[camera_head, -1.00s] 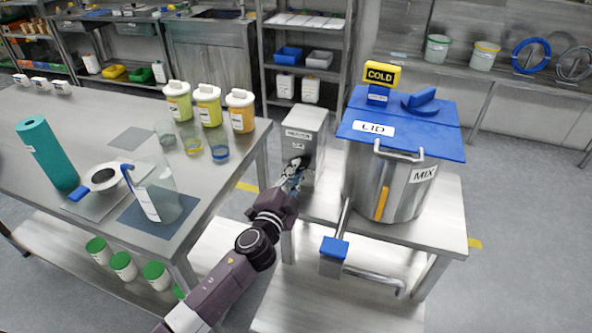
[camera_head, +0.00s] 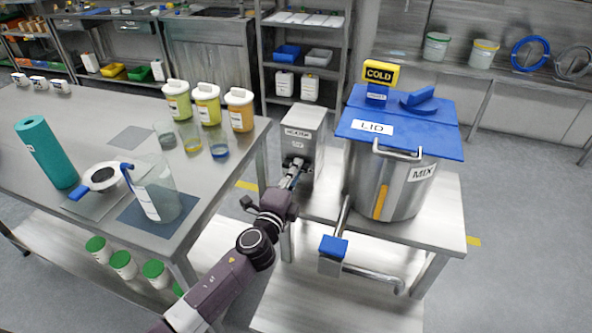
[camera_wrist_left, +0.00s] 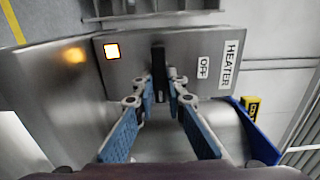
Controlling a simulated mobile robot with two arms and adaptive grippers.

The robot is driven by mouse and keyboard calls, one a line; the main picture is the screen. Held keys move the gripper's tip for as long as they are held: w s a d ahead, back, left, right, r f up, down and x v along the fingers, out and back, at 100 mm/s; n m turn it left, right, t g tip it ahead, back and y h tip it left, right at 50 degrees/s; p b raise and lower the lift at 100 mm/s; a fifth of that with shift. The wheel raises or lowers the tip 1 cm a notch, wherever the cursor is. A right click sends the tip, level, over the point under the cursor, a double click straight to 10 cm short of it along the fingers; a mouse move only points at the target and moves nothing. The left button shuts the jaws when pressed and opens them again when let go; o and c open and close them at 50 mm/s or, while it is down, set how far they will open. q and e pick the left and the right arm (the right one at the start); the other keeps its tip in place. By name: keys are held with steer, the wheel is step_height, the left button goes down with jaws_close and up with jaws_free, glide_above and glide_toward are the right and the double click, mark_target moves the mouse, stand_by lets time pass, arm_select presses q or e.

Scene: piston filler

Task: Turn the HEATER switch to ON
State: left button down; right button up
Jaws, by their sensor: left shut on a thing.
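The heater box (camera_head: 302,130) is a grey metal box on the low steel stand, left of the mixing vessel. In the left wrist view it carries a HEATER label (camera_wrist_left: 229,64), an OFF label (camera_wrist_left: 203,67) and a lit yellow-orange lamp (camera_wrist_left: 112,51). The black HEATER switch (camera_wrist_left: 158,62) stands out from its front, between the lamp and the OFF label. My left gripper (camera_head: 294,168) is at the box's front; in the wrist view its blue-padded fingers (camera_wrist_left: 160,92) are shut on the switch from both sides. An ON label is not visible. My right gripper is not in view.
The steel mixing vessel (camera_head: 412,190) with its blue lid (camera_head: 430,135) stands close to the right of the box. A pipe with a blue handle (camera_head: 333,246) juts out in front. The left worktable (camera_head: 100,112) holds jars, cups and a pitcher near my arm.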

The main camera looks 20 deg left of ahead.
arm_select(q)
steer(key=shift+f, duration=0.1)
steer(key=c, duration=2)
jaws_free()
steer(key=shift+o, duration=0.2)
steer(key=s, duration=1.2)
steer(key=shift+a, duration=0.2)
